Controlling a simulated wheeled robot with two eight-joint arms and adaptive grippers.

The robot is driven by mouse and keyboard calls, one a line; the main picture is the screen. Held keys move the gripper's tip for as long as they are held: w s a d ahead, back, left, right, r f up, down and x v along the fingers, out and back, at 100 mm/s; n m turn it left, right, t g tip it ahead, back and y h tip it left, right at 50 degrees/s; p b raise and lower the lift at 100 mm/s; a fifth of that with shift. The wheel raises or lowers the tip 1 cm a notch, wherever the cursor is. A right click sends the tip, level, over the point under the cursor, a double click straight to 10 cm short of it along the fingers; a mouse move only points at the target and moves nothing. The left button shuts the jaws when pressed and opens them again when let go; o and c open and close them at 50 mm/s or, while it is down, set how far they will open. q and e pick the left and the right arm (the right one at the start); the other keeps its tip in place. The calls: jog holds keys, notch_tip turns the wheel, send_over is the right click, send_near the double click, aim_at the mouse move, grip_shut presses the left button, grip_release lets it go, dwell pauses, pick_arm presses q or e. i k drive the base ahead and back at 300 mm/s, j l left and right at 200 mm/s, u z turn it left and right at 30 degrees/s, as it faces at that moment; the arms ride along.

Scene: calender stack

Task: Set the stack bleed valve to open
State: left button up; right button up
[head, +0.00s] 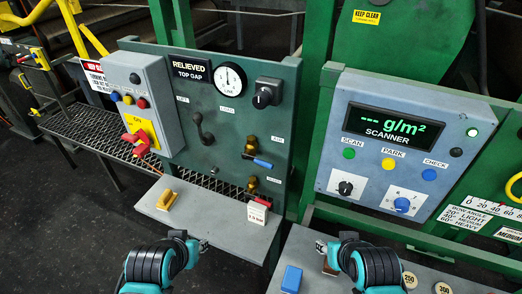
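The green stack panel (225,115) stands ahead of me. On its lower right is a brass valve (252,184) beside a small label that seems to read bleed. A red piece (262,203) shows just below it; I cannot tell whether it is the valve's handle. Above it is another brass valve with a blue lever (262,163), beside an air label. My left gripper (200,244) is in front of the grey shelf, below and left of the valves. My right gripper (322,247) is over the right bench, apart from the valves. The fingers of both are too small to read.
A black lever (203,128), gauge (230,78) and knob (267,93) are on the panel. The scanner box (400,145) stands right. A blue block (291,279) is by my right gripper.

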aim_at(247, 194)
jog(key=k+l+u, duration=0.45)
jog(key=k+l, duration=0.35)
jog(key=l, duration=0.15)
